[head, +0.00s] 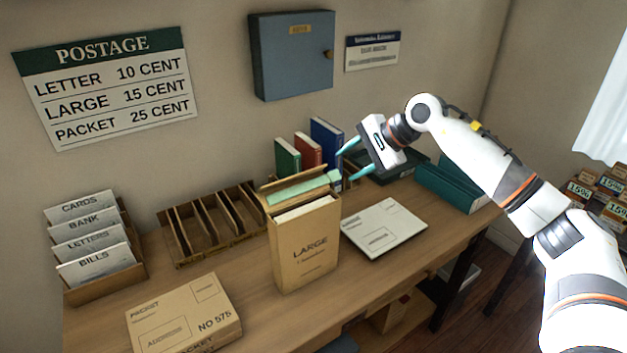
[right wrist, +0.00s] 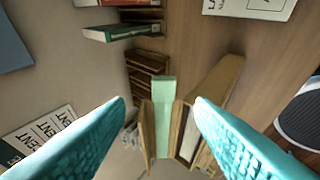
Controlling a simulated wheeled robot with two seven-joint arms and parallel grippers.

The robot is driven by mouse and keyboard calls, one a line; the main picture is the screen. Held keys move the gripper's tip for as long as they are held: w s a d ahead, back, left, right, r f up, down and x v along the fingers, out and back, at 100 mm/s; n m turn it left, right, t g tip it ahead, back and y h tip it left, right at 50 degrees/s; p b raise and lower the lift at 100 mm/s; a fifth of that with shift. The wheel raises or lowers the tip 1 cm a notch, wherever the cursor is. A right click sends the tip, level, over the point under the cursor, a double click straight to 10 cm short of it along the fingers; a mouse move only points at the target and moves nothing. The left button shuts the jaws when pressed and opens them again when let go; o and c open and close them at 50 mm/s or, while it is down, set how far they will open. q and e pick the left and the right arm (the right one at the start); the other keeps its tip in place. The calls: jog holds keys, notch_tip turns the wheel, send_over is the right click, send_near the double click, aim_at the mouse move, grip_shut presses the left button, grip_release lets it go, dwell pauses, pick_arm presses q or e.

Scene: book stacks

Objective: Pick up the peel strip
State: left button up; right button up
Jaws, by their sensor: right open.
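The peel strip (head: 303,188) is a pale green band along the opened top of the brown envelope marked LARGE (head: 306,247). Its right end sticks out towards my right gripper (head: 347,165). The envelope stands upright on the desk with white contents showing at its mouth. My right gripper is open and empty, just up and to the right of the strip's free end. In the right wrist view the strip (right wrist: 163,118) lies between the two teal fingers (right wrist: 160,103), apart from both. My left gripper is not in view.
Upright books (head: 308,150) stand behind the envelope, close to my right gripper. A white large-letter packet (head: 384,226) lies to its right. A wooden slotted rack (head: 212,222), a card sorter (head: 105,270) and a brown packet (head: 184,312) are to the left.

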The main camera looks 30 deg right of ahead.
aim_at(334, 175)
jog(key=p+x, duration=0.1)
jog(key=x, duration=0.2)
jog(key=shift+w+a+f+p, duration=0.1)
jog(key=shift+f+p, duration=0.25)
jog(key=shift+w+a+f, duration=0.2)
jog(key=shift+w+f, duration=0.1)
jog(key=shift+f, duration=0.1)
jog(key=shift+s, duration=0.1)
jog(key=c, duration=0.9)
